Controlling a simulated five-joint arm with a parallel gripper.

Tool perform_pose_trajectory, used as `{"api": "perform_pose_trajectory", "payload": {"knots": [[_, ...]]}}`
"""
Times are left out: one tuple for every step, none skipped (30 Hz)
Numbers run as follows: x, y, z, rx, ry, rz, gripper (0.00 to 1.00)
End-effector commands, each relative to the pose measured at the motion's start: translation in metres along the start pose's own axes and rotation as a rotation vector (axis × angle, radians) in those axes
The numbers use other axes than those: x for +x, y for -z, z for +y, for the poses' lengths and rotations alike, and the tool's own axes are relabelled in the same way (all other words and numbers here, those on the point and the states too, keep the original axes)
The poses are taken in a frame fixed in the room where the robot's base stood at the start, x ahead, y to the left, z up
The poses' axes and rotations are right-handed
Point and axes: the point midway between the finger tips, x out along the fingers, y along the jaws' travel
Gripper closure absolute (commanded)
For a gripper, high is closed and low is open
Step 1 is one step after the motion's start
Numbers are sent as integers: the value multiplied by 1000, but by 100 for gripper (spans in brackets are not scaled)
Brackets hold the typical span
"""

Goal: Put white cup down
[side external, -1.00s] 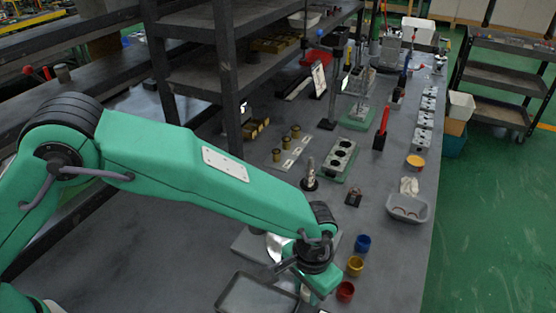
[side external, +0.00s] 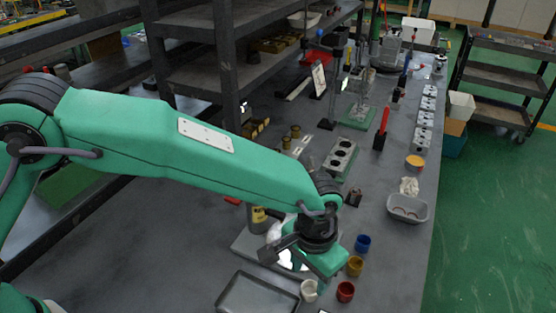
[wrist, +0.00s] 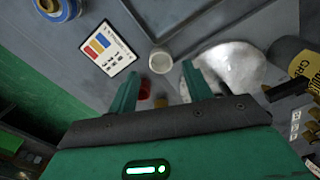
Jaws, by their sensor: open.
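The white cup (side external: 309,290) stands upright on the grey bench, beside the dark tray and left of the red cup (side external: 345,291). In the wrist view the white cup (wrist: 160,62) shows beyond my fingertips, with nothing gripping it. My gripper (side external: 316,262) is above and behind the cup in the side view; its fingertips are hidden there. In the wrist view my gripper (wrist: 160,80) has its two green fingers spread wide and empty. The yellow cup (side external: 355,266) and blue cup (side external: 362,243) stand in a row with the red one.
A dark shallow tray (side external: 232,298) lies at the front. A shiny whitish object (wrist: 228,62) is right of my fingers, near a yellow and black container (wrist: 294,56). A printed card (wrist: 108,48) lies left. A grey bin (side external: 408,208) sits near the bench's right edge.

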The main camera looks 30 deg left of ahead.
Motion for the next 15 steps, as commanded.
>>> {"api": "perform_pose_trajectory", "payload": {"knots": [[-10, 1, 0, 0, -2, 5, 50], [-15, 1, 0, 0, -2, 4, 50], [-22, 1, 0, 0, -2, 5, 50], [-26, 1, 0, 0, -2, 4, 50], [-31, 1, 0, 0, -2, 4, 50], [-36, 1, 0, 0, -2, 4, 50], [-40, 0, 0, 0, -1, 3, 50], [-44, 0, 0, 0, -1, 3, 50], [-48, 1, 0, 0, -2, 3, 50], [-52, 1, 0, 0, -1, 3, 50], [-54, 1, 0, 0, -1, 3, 50], [-57, 0, 0, 0, -1, 2, 50], [-59, 0, 0, 0, -1, 2, 50], [-60, 0, 0, 0, -1, 2, 50], [-62, 0, 0, 0, -1, 1, 50]]}}
